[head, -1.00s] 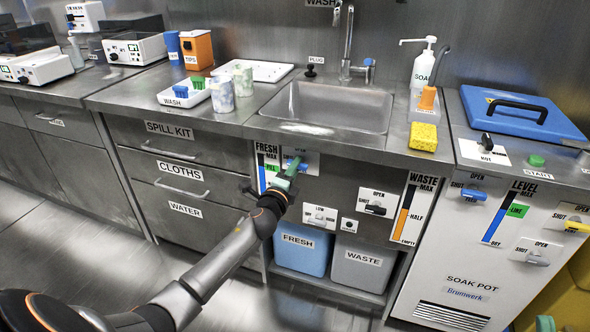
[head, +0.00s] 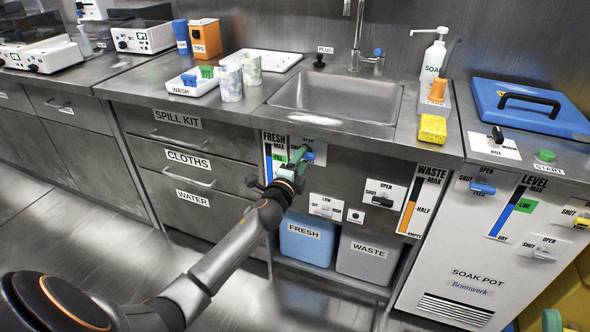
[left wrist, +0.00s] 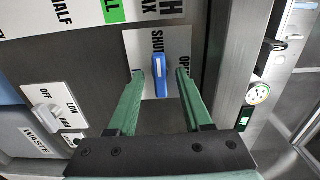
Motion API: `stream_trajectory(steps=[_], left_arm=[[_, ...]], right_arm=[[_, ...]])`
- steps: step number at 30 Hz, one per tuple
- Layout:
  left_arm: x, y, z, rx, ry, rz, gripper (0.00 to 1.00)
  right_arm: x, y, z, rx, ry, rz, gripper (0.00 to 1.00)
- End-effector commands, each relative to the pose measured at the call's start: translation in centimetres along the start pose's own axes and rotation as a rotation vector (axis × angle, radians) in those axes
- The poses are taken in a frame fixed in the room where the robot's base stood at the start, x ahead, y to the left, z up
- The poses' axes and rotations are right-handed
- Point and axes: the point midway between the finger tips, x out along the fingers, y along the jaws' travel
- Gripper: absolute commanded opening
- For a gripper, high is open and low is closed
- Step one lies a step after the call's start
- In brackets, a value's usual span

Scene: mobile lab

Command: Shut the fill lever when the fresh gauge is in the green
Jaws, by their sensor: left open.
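The fill lever (head: 309,155) is a blue handle on a white plate under the sink, beside the fresh gauge (head: 268,165). The gauge has a blue column and a green mark (head: 281,158); the column seems to reach about that mark, but it is too small to tell exactly. My left gripper (head: 299,158) is at the lever. In the left wrist view its green fingers (left wrist: 158,82) are open, one on each side of the blue lever (left wrist: 159,75), with gaps showing. SHUT and OPEN labels show by the lever. My right gripper is not in view.
Blue fresh (head: 305,248) and grey waste (head: 366,262) tanks stand below. The soak pot (head: 478,250) with its own levers is at the right. Drawers (head: 190,160) are at the left.

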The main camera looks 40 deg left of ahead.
Motion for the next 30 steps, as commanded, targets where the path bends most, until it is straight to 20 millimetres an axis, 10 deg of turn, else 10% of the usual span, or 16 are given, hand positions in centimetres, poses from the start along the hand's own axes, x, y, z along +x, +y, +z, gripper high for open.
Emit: stream_trajectory(steps=[18,30], left_arm=[[-10.3,0.0,0.0,-0.003,0.0,0.003,0.5],[-12.1,0.0,0.0,0.0,-0.001,0.001,0.5]], right_arm=[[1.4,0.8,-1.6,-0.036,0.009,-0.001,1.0],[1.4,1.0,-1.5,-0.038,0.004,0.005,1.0]])
